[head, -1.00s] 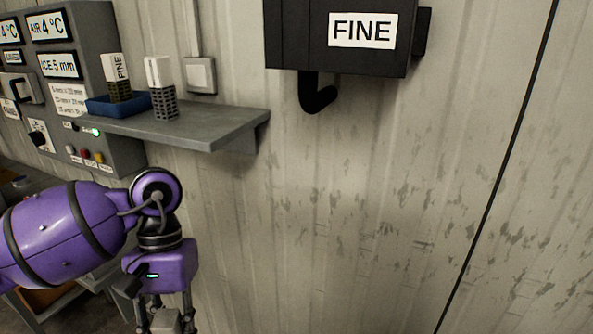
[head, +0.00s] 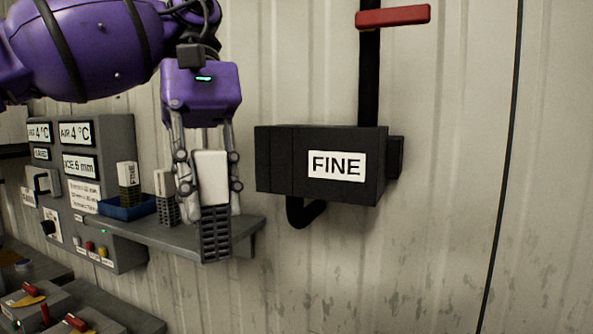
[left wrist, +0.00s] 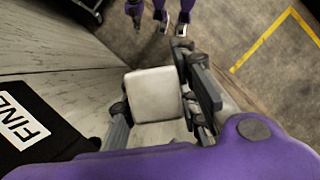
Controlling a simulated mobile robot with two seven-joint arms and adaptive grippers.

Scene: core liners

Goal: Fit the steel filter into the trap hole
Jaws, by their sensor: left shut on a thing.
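My left gripper (head: 207,188) is shut on a filter (head: 216,235) with a white block top and a dark grey mesh basket. It holds the filter upright, basket down, in front of the shelf and left of the black trap box. In the left wrist view the white top (left wrist: 154,94) sits between the fingers. The black trap box (head: 275,160), labelled FINE, is on the wall; it also shows in the left wrist view (left wrist: 60,140). I cannot make out its hole in either view. My right gripper is not identifiable.
The grey shelf (head: 120,226) bears a blue tray (head: 125,211) with a FINE filter (head: 129,185) and a second grey-mesh filter (head: 165,200), partly hidden. A red lever (head: 393,16) is on the black pipe above the box. A control panel (head: 110,140) stands left. The wall right of the box is clear.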

